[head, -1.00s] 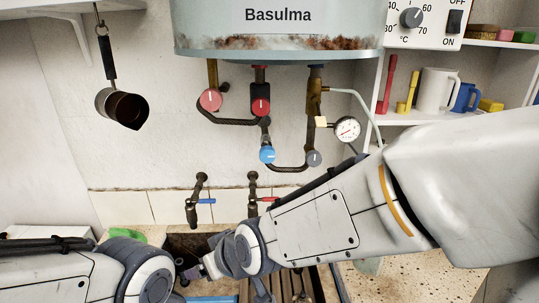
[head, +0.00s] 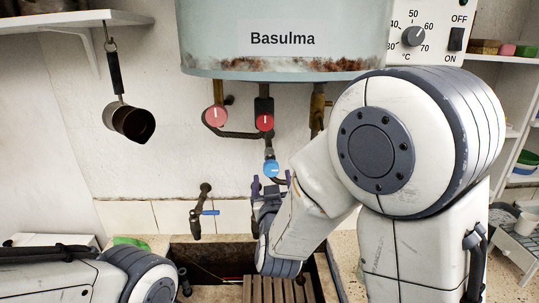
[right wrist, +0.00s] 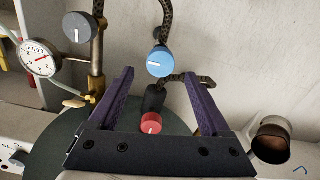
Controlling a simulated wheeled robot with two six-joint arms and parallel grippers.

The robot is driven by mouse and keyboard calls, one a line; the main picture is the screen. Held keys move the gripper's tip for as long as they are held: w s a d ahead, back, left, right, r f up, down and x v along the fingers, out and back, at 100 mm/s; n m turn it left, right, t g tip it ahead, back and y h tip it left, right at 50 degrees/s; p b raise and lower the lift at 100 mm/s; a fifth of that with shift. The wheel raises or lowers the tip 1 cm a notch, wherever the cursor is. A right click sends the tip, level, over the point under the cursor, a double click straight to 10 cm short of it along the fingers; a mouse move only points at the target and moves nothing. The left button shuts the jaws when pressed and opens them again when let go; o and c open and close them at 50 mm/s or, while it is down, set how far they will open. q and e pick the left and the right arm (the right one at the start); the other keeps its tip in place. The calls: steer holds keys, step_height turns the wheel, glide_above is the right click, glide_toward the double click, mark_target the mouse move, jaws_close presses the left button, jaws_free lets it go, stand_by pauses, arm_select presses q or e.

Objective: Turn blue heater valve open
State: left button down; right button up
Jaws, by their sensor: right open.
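The blue heater valve (head: 271,168) is a round knob on the dark pipework under the boiler. It also shows in the right wrist view (right wrist: 160,62), where its white mark lies nearly level. My right gripper (head: 272,181) is open, just in front of and below the blue valve. In the right wrist view its two purple fingers (right wrist: 157,74) stand to either side of the blue knob, apart from it. My left arm shows at the lower left of the head view; its gripper is not visible.
Two red knobs (head: 215,116) (head: 265,122) sit above the blue one. A grey knob (right wrist: 77,27) and a gauge (right wrist: 40,58) are close by. The Basulma boiler (head: 285,38) hangs above. A tap (head: 200,210) and the trough (head: 215,257) lie below.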

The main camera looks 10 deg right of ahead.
mark_target(271, 170)
steer(key=shift+w+d+r+p, duration=0.2)
steer(key=shift+w+p, duration=0.4)
steer(key=shift+p, duration=0.4)
steer(key=p+x, duration=0.2)
steer(key=x, duration=0.4)
steer(key=shift+a+f, duration=0.1)
steer(key=shift+f, duration=0.05)
steer(key=shift+w+f, duration=0.1)
steer(key=shift+w, duration=0.6)
arm_select(q)
step_height(271, 170, up, 6)
steer(key=shift+f, duration=0.25)
arm_select(e)
jaws_close()
